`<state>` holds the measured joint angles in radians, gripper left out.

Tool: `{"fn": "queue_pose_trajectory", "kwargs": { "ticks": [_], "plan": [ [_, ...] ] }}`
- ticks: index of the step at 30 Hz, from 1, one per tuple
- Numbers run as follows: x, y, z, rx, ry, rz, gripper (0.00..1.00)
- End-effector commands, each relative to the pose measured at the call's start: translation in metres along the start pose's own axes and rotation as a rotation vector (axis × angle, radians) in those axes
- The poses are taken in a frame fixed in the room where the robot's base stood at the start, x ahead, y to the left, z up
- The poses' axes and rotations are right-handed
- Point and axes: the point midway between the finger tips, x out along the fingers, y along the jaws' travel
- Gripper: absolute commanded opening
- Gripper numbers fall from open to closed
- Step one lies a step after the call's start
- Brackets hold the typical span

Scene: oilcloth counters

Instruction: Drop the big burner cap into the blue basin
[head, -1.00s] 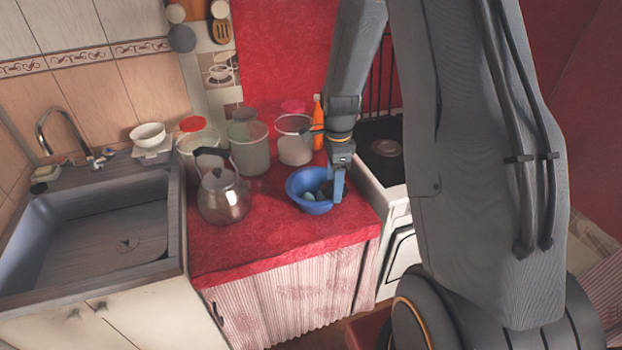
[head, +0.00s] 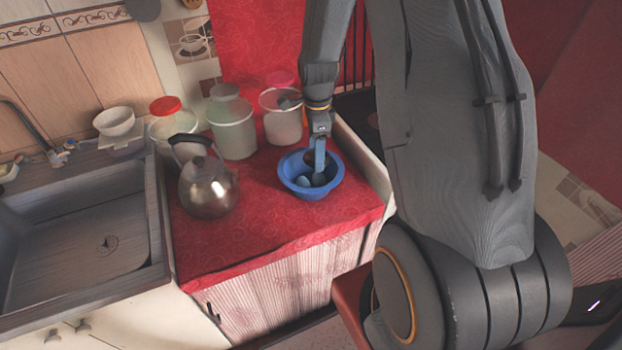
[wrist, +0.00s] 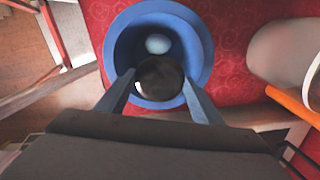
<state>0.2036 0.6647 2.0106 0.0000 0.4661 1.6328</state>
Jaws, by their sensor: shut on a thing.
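The blue basin (head: 333,187) stands on the red counter (head: 255,222) near its right end. It also shows in the wrist view (wrist: 111,50), with a pale rounded thing (wrist: 158,44) inside it. My gripper (head: 318,168) points down over the basin. In the wrist view my gripper (wrist: 158,82) has its two fingers on either side of a dark round cap, the big burner cap (wrist: 160,78). The cap is held over the basin's opening. In the head view the cap is mostly hidden by the finger and the basin's rim.
Several jars, such as one with a red lid (head: 170,128), stand behind. The sink (head: 85,235) is at the left. The counter's front part is clear.

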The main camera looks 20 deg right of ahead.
Motion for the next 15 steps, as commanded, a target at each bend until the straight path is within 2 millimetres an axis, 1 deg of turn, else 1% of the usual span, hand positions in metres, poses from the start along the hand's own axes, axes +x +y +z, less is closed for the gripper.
{"fn": "queue_pose_trajectory", "kwargs": {
  "ticks": [1, 6, 15],
  "plan": [
    [0.009, -0.001, 0.0, 0.0, 0.0, 0.001, 0.38],
    [0.021, 0.0, 0.0, 0.0, 0.0, 0.001, 0.38],
    [0.021, 0.0, 0.0, 0.0, 0.0, 0.0, 0.38]
  ]
}}
